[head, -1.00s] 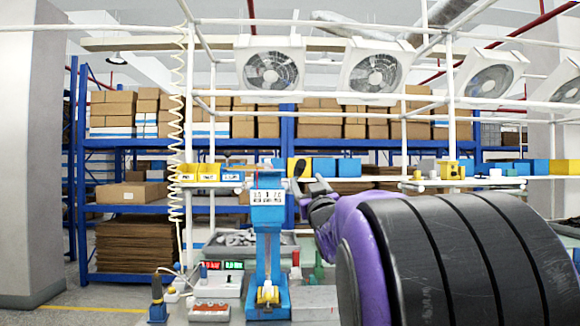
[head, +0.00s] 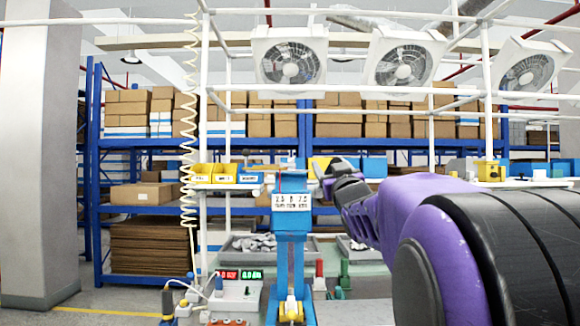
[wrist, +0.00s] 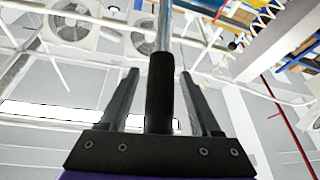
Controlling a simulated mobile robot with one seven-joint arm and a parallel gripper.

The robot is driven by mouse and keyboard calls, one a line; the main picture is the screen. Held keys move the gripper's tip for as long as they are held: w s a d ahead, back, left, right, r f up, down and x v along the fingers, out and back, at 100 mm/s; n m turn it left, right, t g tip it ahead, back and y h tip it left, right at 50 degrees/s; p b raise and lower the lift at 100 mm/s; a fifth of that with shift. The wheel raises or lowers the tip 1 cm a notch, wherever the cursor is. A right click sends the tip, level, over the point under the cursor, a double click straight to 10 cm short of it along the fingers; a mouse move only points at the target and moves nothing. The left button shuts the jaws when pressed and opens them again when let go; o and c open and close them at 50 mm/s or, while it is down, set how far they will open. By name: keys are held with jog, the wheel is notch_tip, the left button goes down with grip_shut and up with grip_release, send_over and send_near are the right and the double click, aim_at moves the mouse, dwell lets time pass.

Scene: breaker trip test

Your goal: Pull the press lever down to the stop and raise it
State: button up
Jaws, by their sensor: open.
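The blue press (head: 291,240) stands upright on the bench, with a white counter panel (head: 291,201) on its head. In the wrist view a lever, a black grip (wrist: 160,92) on a metal rod (wrist: 164,25), stands between the two fingers of my gripper (wrist: 158,82). The fingers are spread, with a visible gap on each side of the grip. In the head view my gripper (head: 328,172) is just right of the press head, at about its height. The lever is hard to pick out there among the dark fingers.
Yellow bins (head: 212,173) sit on a rail behind, left of the press. A box with red and green displays (head: 238,290) stands left of the press base. A grey tray (head: 250,246) lies behind it. White frame posts and fans (head: 290,60) are above.

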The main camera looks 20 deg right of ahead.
jog(key=shift+w+r, duration=0.1)
jog(key=shift+w, duration=0.1)
grip_shut()
dwell(0.3)
dwell(1.2)
